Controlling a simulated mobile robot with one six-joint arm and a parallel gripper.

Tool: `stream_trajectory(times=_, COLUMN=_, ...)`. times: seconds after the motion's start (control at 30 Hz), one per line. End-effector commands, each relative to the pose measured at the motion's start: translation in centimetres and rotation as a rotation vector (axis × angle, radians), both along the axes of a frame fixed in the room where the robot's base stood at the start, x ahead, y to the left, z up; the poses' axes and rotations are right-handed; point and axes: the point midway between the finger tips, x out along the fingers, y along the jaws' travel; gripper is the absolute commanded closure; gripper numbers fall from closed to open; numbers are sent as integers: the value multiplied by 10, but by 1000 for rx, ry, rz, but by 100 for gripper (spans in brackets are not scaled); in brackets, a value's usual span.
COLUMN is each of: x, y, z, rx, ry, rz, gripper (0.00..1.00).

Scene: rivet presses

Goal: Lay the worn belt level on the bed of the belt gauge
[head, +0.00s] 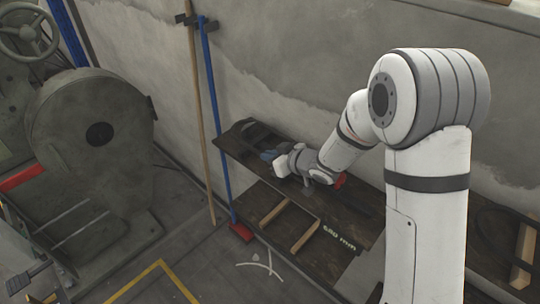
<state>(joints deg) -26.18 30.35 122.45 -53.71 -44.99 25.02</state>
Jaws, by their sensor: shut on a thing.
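A dark belt (250,130) shows as a black loop at the far left end of a long dark wooden bench against the wall. My gripper (270,156) is at this end of the bench, low over it and shut on the dark belt; the fingers are small and partly hidden by my wrist. I cannot tell whether the belt touches the bench or lies level. The dark bench top carries a pale "mm" marking (339,238) at its front edge, apparently the belt gauge; its bed is partly hidden by my arm.
A red piece (341,181) shows beside my wrist. A wooden pole (198,110) and a blue-handled broom (212,110) lean on the wall at left. A large grey press (95,135) stands further left. Another dark loop (490,235) is at right. Scraps lie on the floor.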

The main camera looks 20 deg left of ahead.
Motion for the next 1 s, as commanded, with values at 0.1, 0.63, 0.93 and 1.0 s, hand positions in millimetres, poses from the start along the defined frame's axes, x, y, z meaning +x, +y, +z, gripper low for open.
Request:
stream_trajectory(times=0.1, x=0, y=0, z=0, rx=0, ry=0, rz=0, gripper=90)
stream_trajectory(times=0.63, x=0, y=-1, z=0, rx=0, ry=0, rz=0, gripper=67)
stream_trajectory(times=0.93, x=-14, y=-33, z=18, rx=1, ry=-3, rz=-3, gripper=67)
stream_trajectory(times=1.0, x=-18, y=-42, z=23, rx=0, ry=-2, rz=-4, gripper=67)
